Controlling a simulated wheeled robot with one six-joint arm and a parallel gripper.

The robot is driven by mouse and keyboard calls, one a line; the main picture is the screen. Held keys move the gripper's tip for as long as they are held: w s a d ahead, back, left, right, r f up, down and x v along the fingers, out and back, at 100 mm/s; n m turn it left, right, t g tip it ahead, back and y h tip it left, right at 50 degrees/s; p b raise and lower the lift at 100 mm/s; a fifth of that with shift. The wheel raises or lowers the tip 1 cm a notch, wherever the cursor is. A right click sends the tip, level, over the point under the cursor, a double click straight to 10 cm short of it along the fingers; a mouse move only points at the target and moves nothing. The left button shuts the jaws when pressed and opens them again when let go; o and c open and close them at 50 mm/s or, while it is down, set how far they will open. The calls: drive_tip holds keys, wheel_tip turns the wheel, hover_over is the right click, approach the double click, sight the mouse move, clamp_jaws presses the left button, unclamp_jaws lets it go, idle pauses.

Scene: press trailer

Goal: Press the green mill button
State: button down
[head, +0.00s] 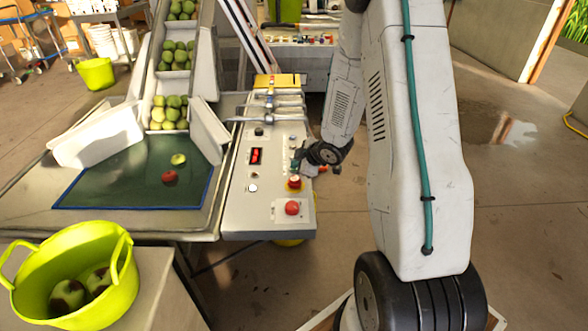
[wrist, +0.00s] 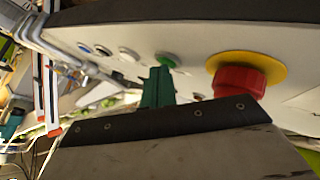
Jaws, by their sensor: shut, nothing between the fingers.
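The green button (wrist: 166,61) sits on the pale control panel (wrist: 200,35) in the wrist view, just beyond my fingertips. My gripper (wrist: 160,72) has teal fingers that are shut with nothing between them. The fingertips point at the button and overlap its lower edge in the picture; I cannot tell if they touch it. In the head view my gripper (head: 296,163) is low over the right side of the control panel (head: 238,205). I cannot make out the green button there.
A red mushroom button (wrist: 240,80) on a yellow ring stands right of the green one. Another red button (head: 292,207) is nearer the panel's front. Metal pipes (head: 270,105) cross the panel's far end.

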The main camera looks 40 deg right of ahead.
drive_tip(key=shift+r, duration=0.75)
drive_tip(key=shift+r, duration=0.15)
wheel_tip(320, 180, up, 5)
drive_tip(key=shift+f, duration=0.1)
idle(0.4)
idle(0.7)
